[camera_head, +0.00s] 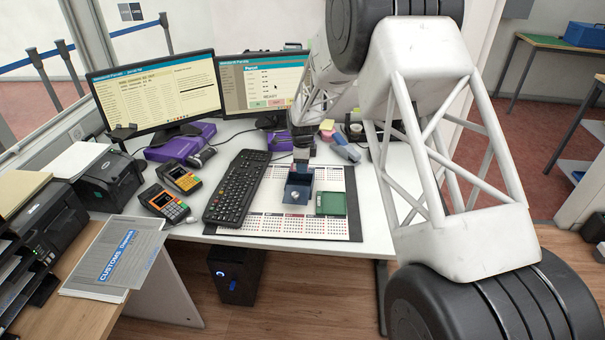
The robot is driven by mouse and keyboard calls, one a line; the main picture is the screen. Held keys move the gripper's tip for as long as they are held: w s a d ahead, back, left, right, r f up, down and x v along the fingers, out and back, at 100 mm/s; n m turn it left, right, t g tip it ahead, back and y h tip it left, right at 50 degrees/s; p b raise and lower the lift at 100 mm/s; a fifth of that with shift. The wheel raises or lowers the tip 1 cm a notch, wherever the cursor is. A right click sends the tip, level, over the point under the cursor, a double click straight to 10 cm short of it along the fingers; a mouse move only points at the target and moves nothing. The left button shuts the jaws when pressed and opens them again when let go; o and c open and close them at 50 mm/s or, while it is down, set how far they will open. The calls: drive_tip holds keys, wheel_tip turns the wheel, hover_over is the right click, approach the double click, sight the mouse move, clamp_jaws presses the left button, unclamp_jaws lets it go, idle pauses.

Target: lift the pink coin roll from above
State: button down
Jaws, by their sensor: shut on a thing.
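My gripper (301,158) hangs over the desk mat, just above and behind a small dark-blue open box (298,188). Its fingers are small and dark here. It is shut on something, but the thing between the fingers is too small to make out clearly. I cannot pick out the pink coin roll with certainty; it may be what the fingers hold. A small pale round thing (293,195) shows at the blue box.
A green tray (331,204) stands right of the blue box on the calendar mat (275,225). The keyboard (237,187) and card terminals (164,203) lie to the left. Pink and yellow blocks (327,126) and a greyish block (345,149) stand behind, near the monitors.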

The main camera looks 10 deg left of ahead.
drive_tip(key=shift+r, duration=0.75)
drive_tip(key=shift+s+d, duration=0.1)
